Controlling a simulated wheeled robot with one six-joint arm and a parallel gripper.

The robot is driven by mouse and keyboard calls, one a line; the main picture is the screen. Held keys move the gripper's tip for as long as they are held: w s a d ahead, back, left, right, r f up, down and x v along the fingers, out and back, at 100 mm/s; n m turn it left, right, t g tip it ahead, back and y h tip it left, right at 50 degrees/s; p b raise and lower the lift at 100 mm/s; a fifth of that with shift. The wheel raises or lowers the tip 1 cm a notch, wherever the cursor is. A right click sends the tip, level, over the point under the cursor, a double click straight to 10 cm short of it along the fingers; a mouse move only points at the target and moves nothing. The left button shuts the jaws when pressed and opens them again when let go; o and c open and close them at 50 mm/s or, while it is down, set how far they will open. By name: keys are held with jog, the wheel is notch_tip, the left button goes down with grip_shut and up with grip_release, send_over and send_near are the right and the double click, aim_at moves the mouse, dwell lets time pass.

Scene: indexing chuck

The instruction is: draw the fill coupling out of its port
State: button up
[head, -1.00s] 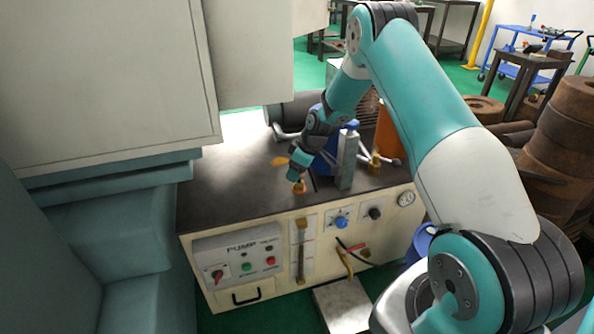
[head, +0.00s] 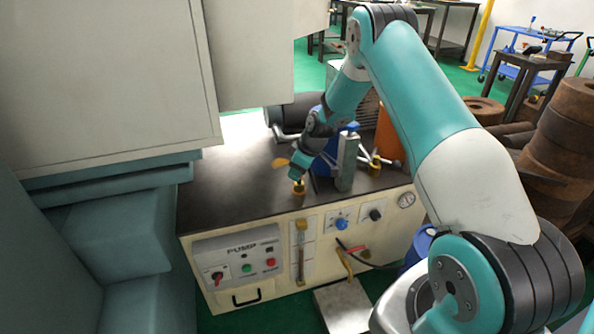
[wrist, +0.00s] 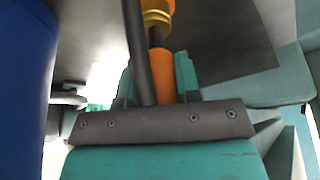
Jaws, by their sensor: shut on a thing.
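My gripper (head: 296,176) is over the front part of the dark cabinet top, pointing down. In the wrist view its teal fingers (wrist: 158,82) are shut on the orange body of the fill coupling (wrist: 164,72). A dark stem runs from this body to the brass ring of the port (wrist: 157,18), which has orange beyond it. The stem meets the ring; I cannot tell how much of it is inside. A dark rod (wrist: 137,50) hides part of the coupling in the wrist view.
A grey upright block with a blue top (head: 347,162) stands close to the right. Behind are a blue cylinder (head: 322,160) and an orange cylinder (head: 388,135). A yellow-orange disc (head: 280,163) is to the left. The cabinet top (head: 225,185) is clear at left.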

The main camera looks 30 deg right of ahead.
jog(key=shift+r, duration=0.3)
jog(key=shift+r+p, duration=0.3)
jog(key=shift+p, duration=0.05)
jog(key=shift+r+p, duration=1.4)
jog(key=shift+r, duration=0.55)
jog(key=shift+r, duration=0.1)
grip_shut()
notch_tip(320, 180, up, 12)
jog(key=p, duration=0.8)
